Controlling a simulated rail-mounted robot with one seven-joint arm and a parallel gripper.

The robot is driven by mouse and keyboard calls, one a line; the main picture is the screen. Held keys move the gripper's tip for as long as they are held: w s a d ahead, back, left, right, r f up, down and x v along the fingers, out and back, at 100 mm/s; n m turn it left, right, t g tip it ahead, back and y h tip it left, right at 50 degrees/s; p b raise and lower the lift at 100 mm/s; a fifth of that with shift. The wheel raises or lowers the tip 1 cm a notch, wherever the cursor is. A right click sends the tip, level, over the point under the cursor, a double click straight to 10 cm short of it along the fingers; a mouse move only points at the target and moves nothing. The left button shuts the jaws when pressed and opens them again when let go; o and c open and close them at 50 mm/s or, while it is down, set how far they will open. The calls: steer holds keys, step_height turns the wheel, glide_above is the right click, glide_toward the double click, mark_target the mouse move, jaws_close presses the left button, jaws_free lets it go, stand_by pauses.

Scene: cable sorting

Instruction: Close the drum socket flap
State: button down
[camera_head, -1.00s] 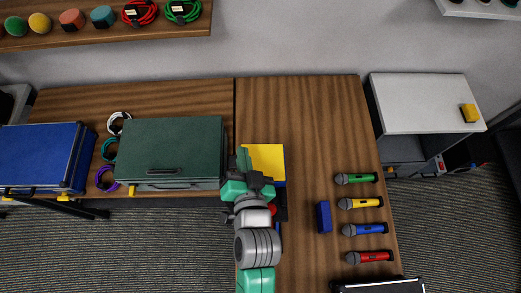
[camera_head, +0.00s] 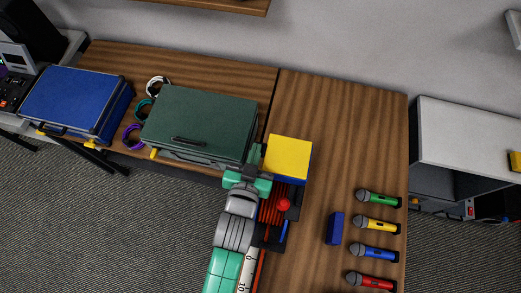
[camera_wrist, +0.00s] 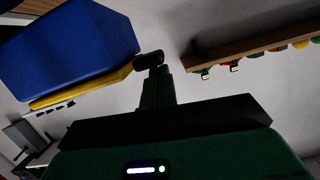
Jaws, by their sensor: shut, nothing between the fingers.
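A cable drum with red windings (camera_head: 270,211) and a dark frame stands on the table just right of and below my gripper, partly hidden by my arm. A red knob (camera_head: 283,204) shows on it. A block with a yellow top (camera_head: 288,157) and blue side sits behind the drum. I cannot tell for sure which part is the socket flap. My gripper (camera_head: 256,156) is shut and empty, close to the block's left side; contact is unclear. In the wrist view my gripper (camera_wrist: 156,88) points at a small dark piece beside a blue body (camera_wrist: 70,52) with a yellow edge.
A green case (camera_head: 205,118) lies close to the left of my gripper. A blue block (camera_head: 335,228) and several microphones (camera_head: 375,225) lie on the right. A blue case (camera_head: 75,100) and cable coils (camera_head: 134,137) are at left. The table's back right is clear.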

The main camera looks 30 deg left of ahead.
stand_by(0.5)
step_height(320, 180, up, 6)
steer(key=p, duration=0.5)
steer(key=f+b+v, duration=0.2)
steer(key=b+v, duration=0.1)
steer(key=v, duration=0.6)
steer(key=shift+s, duration=0.5)
steer(key=shift+r, duration=0.1)
